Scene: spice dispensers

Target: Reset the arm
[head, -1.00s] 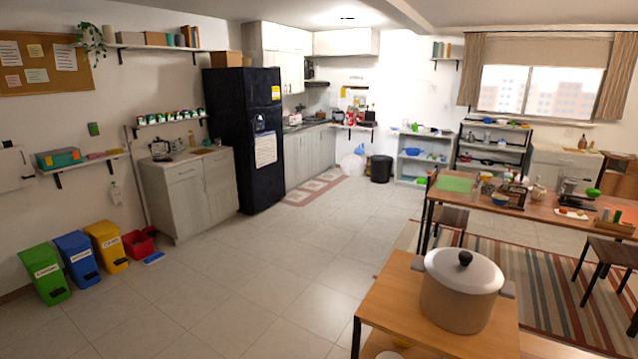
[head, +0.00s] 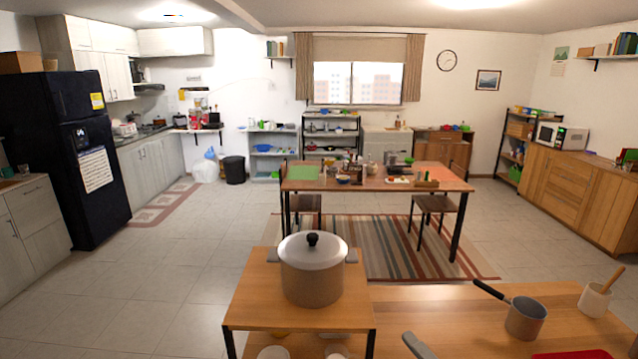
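Neither of my grippers shows in the head view, and no part of my arms can be made out. Whether the grippers hold anything is hidden. The task names no other object. Closest to me, a large lidded pot (head: 311,272) stands upright on a small wooden table (head: 250,308).
A wooden counter (head: 430,310) at the front right holds a saucepan (head: 525,318) and a utensil crock (head: 594,299). A dining table (head: 455,184) stands on a striped rug (head: 385,262). A black fridge (head: 60,150) is at left. The tiled floor (head: 180,270) at left is clear.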

